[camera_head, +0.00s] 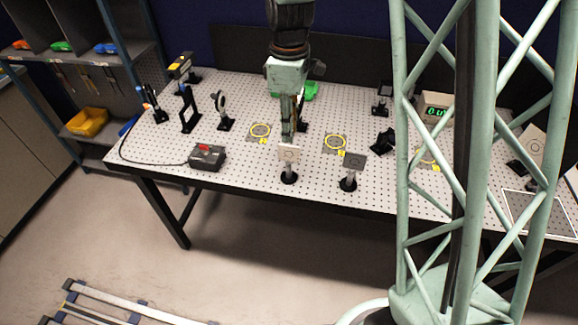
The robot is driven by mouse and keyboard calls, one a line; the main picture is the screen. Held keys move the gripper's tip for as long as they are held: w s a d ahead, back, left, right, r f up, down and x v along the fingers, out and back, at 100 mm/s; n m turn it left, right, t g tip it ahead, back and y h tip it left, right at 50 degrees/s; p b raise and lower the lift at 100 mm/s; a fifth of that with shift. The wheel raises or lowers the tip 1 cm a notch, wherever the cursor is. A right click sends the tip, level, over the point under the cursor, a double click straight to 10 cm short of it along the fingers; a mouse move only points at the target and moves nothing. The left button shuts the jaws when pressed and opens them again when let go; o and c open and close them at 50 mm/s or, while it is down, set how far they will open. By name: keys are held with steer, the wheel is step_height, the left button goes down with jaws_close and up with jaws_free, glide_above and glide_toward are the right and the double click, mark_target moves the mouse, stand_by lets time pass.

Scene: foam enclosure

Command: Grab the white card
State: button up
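A white card (289,153) with a faint ring mark stands upright on a short post with a round black base, near the front edge of the perforated table (250,185). My gripper (289,138) points down from above, its fingers reaching the card's top edge in the picture. I cannot tell whether the fingers touch the card or are behind it, nor whether they are open or shut. A second pale card (533,142) with a ring mark leans at the far right of the table.
A grey card (355,162) on a similar post stands just right of the white card. Yellow rings (335,143) mark the table. A black box with a red button (207,157), optics mounts (223,108) and a green-digit display (435,110) stand around. My lattice column hides part of the right side.

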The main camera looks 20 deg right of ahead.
mark_target(289, 146)
steer(key=shift+f, duration=2)
steer(key=shift+f, duration=0.15)
steer(key=shift+w+f, duration=0.2)
steer(key=shift+f, duration=2.2)
jaws_close()
